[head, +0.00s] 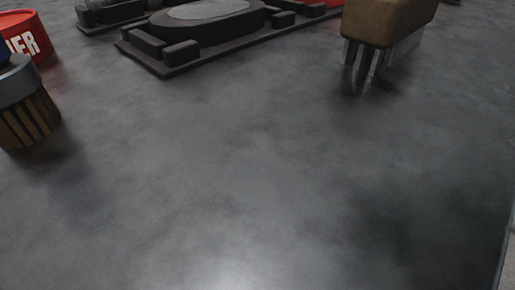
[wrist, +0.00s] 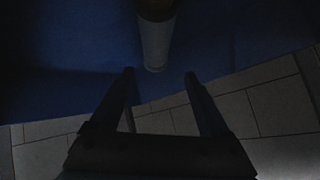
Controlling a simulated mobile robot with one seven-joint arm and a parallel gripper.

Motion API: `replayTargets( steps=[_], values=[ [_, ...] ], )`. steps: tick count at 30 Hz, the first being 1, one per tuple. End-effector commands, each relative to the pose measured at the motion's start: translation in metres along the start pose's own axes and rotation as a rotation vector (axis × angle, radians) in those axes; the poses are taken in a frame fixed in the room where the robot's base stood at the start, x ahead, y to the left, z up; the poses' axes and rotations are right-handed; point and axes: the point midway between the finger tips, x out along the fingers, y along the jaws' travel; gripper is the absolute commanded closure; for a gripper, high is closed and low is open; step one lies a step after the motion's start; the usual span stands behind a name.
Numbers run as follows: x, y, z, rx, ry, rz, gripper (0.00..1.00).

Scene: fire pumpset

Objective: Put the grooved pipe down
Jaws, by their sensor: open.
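In the wrist view my gripper (wrist: 160,74) is open, with its two dark fingers apart and nothing between them. A pale grey cylinder (wrist: 155,45) with a darker brownish upper part shows just beyond the fingertips, at the top of that view. It may be the grooved pipe, but the picture is too dark to show any grooves. It is apart from both fingers in the picture; I cannot tell its distance from them. The head view shows neither my gripper nor a clear pipe.
In the head view a dark grey surface (head: 250,170) is bare in the middle and front. A black fixture (head: 165,58), a brown-handled brush (head: 388,22), a bristled brush (head: 28,115) and a red container (head: 30,38) stand around it. The wrist view shows a dark blue surface (wrist: 70,70) and tiled floor (wrist: 270,105).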

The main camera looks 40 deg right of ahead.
Motion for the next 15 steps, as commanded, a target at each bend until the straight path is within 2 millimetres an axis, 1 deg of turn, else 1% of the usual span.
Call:
replayTargets(
  steps=[1,6,10,15],
  values=[
    [-0.017,-0.002,-0.004,0.0,-0.002,0.0,0.2],
    [-0.05,-0.002,-0.003,-0.001,-0.002,0.001,0.2],
    [-0.066,-0.001,-0.002,0.0,-0.001,0.0,0.2],
    [-0.073,0.0,-0.001,-0.001,0.0,0.0,0.2]
  ],
)
